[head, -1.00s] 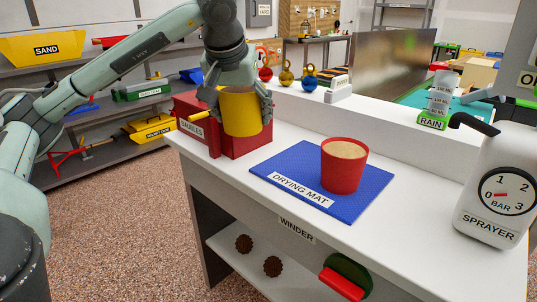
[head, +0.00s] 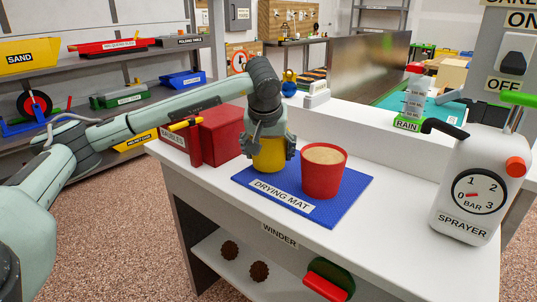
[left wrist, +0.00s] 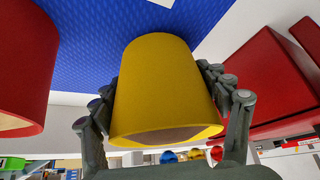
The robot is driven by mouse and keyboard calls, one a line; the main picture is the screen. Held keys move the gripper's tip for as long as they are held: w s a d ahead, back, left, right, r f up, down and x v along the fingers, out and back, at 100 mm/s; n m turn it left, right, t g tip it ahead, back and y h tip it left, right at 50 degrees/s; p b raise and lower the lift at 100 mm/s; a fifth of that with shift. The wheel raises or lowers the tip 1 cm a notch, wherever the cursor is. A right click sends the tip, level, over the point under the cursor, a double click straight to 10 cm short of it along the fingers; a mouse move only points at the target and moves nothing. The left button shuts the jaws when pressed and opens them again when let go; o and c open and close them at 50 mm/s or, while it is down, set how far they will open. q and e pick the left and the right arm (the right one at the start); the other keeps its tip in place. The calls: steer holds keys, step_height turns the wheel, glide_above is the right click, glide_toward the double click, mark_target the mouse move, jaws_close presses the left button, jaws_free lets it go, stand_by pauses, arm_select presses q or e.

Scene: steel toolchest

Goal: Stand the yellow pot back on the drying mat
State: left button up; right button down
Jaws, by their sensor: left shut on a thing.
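The yellow pot (head: 269,157) is upright at the back left part of the blue drying mat (head: 347,203). It also shows in the left wrist view (left wrist: 162,85), its narrower base toward the mat. My left gripper (head: 267,148) is shut on the pot, with fingers on both sides of it. The pot's base is at or very near the mat; I cannot tell whether it touches. A red pot (head: 323,175) filled with tan material stands on the mat just right of the yellow one. My right gripper is not in view.
A white sprayer (head: 480,180) and a rain gauge (head: 412,105) stand to the right. The white bench top between mat and sprayer is clear.

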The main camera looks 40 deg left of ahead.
arm_select(q)
steer(key=shift+f, duration=0.35)
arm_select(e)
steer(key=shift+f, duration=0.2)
arm_select(q)
steer(key=shift+f, duration=0.15)
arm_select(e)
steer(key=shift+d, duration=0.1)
arm_select(q)
steer(key=o, duration=1.4)
steer(key=shift+f, duration=0.1)
steer(key=o, duration=0.4)
steer(key=shift+r, duration=0.35)
steer(key=v, duration=1.1)
steer(key=shift+s+r, duration=0.2)
steer(key=shift+r, duration=0.1)
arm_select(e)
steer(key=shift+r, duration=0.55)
